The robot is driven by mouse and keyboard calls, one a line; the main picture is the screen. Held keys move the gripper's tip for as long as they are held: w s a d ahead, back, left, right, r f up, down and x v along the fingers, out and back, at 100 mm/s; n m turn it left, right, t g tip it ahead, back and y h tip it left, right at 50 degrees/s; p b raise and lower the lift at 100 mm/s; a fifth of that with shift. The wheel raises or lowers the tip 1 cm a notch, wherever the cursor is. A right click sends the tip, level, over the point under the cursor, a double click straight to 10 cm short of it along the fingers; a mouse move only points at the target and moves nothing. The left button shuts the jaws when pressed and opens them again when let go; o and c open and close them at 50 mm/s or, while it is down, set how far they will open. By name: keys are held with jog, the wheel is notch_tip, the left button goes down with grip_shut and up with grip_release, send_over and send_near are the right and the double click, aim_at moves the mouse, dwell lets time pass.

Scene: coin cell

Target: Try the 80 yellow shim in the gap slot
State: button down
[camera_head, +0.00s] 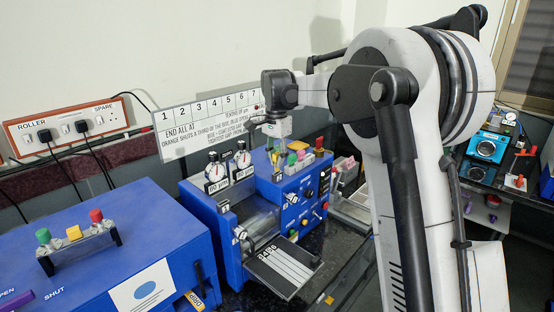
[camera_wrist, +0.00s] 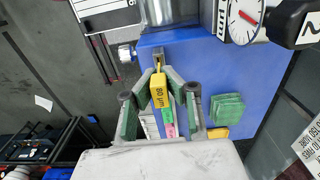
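The yellow shim (camera_wrist: 159,90), marked 80 µm, has its label facing the wrist camera. My gripper (camera_wrist: 160,78) has its fingertips closed in on both sides of the yellow handle and appears shut on it. A narrow slotted fitting (camera_wrist: 157,58) on the blue machine lies just beyond the handle's far end; I cannot tell whether the shim is in a gap there. In the head view my gripper (camera_head: 277,130) points down over the blue machine (camera_head: 262,190), and its fingertips are hard to make out.
Green (camera_wrist: 166,116) and pink (camera_wrist: 170,131) pieces lie beneath the fingers. Round dials (camera_head: 215,172) stand left of my gripper. A striped plate (camera_head: 283,266) sits in front. Another blue box (camera_head: 130,250) carries green, yellow and red knobs. A numbered sign (camera_head: 210,120) stands behind.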

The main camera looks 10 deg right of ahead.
jog(key=shift+f+b, duration=0.85)
jog(key=shift+f, duration=0.5)
dwell(1.1)
jog(key=c, duration=1.8)
grip_release()
jog(key=shift+c, duration=0.2)
jog(key=shift+r, duration=0.1)
